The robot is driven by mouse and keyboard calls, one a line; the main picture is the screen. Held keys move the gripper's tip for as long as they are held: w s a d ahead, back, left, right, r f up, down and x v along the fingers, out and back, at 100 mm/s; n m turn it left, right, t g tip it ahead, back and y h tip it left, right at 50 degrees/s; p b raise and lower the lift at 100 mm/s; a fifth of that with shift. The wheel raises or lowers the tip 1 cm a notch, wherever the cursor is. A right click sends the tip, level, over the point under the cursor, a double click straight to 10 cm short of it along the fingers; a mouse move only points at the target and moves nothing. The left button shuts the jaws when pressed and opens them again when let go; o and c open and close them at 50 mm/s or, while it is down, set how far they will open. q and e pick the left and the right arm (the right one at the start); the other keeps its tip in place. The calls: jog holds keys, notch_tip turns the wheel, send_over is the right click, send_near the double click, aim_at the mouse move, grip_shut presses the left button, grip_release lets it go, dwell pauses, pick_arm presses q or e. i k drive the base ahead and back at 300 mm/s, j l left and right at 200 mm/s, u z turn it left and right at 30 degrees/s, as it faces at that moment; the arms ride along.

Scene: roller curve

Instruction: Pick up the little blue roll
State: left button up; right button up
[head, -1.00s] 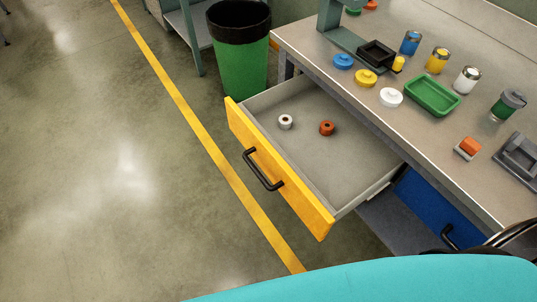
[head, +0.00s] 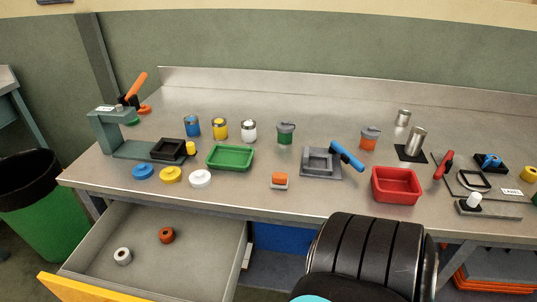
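A small blue item (head: 490,160), possibly a roll, sits on a dark base at the far right of the workbench in the head view. It is too small to make out clearly. The open drawer (head: 200,262) at the lower left holds a white roll (head: 123,256) and an orange-brown roll (head: 167,235), apart from each other. No blue roll shows in the visible part of the drawer. Neither gripper is in view.
The workbench (head: 300,205) carries a green tray (head: 231,158), a red bin (head: 396,184), several jars and a grey fixture (head: 321,163). A blue lid (head: 143,172) lies at the left. A green waste bin (head: 45,225) stands left of the bench.

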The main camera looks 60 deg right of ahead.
aim_at(496, 162)
jog(key=z, duration=0.95)
jog(key=k+z, duration=0.1)
jog(key=z, duration=1.35)
jog(key=k+z, duration=0.1)
jog(key=z, duration=0.35)
jog(key=l+z, duration=0.1)
jog(key=z, duration=0.4)
jog(key=i+l+u, duration=0.15)
jog(key=i+l, duration=0.25)
jog(key=l, duration=0.15)
